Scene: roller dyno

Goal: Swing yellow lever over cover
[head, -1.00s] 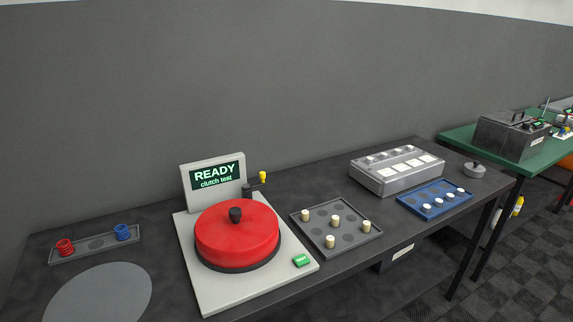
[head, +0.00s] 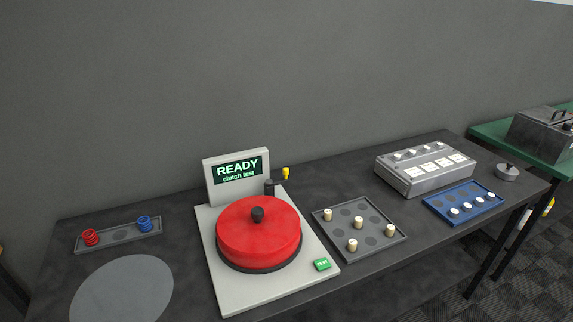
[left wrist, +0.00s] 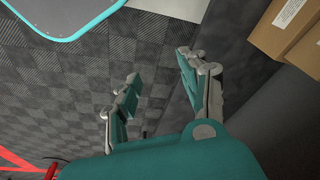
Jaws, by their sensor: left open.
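The yellow lever tip (head: 286,173) sits on a short arm from a black post (head: 269,188) at the back right corner of the dyno base. It points right, away from the red cover. The round red cover (head: 250,238) with a black knob (head: 257,214) sits on the pale base plate (head: 229,293). The screen (head: 238,171) behind it reads "READY clutch test". A green TEST button (head: 322,265) is at the front right corner. My left gripper (left wrist: 160,75) is open and empty in the left wrist view, above checkered floor. My right gripper is not in view.
A grey tray (head: 335,250) with cream pegs lies right of the base. Beyond are a blue tray (head: 437,210) and a metal box (head: 395,180). A tray (head: 96,247) with red and blue coils and a grey disc (head: 122,290) lie left. Cardboard boxes (left wrist: 285,35) show in the wrist view.

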